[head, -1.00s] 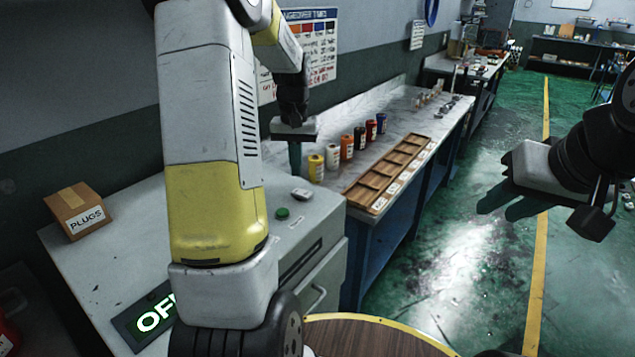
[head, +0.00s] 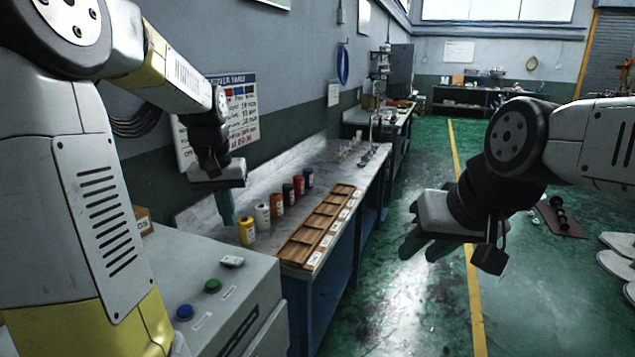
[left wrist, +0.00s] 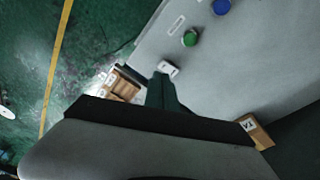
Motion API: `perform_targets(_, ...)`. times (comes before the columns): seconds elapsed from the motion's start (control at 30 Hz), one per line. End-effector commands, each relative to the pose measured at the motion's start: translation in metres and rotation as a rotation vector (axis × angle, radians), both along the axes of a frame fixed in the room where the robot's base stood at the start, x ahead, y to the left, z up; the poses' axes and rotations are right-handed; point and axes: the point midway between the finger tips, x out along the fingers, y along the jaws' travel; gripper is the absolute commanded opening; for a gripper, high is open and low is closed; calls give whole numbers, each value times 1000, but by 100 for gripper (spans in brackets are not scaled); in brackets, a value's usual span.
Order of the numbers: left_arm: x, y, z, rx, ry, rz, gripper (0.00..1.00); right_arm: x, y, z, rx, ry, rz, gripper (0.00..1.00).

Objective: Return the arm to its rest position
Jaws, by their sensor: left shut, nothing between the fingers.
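My left gripper (head: 226,208) is shut and empty, its dark green fingers pointing down. In the head view it hangs beside the yellow can, over the near end of the bench.
The grey cabinet (head: 215,270) carries a green button (head: 212,286) and a blue button (head: 185,312). A yellow can (head: 247,232) and several other cans stand on the bench, beside a wooden tray (head: 283,255). The green floor (head: 415,190) is open beyond.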

Motion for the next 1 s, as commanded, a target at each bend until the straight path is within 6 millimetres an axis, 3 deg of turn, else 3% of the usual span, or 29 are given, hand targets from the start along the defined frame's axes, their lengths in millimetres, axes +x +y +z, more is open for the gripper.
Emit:
perform_targets(0.1, -33, -19, 24, -15, -79, -33, 0, 0, 0, 0, 0, 0, 0, 32)
perform_targets(0.3, -88, -48, 46, -44, -203, -86, 0, 0, 0, 0, 0, 0, 0, 32)
perform_targets(0.6, -158, -78, 50, -88, -364, -155, 0, 0, 0, 0, 0, 0, 0, 32)
perform_targets(0.8, -176, -85, 46, -102, -408, -174, 0, 0, 0, 0, 0, 0, 0, 32)
perform_targets(1.0, -178, -86, 45, -104, -412, -176, 0, 0, 0, 0, 0, 0, 0, 32)
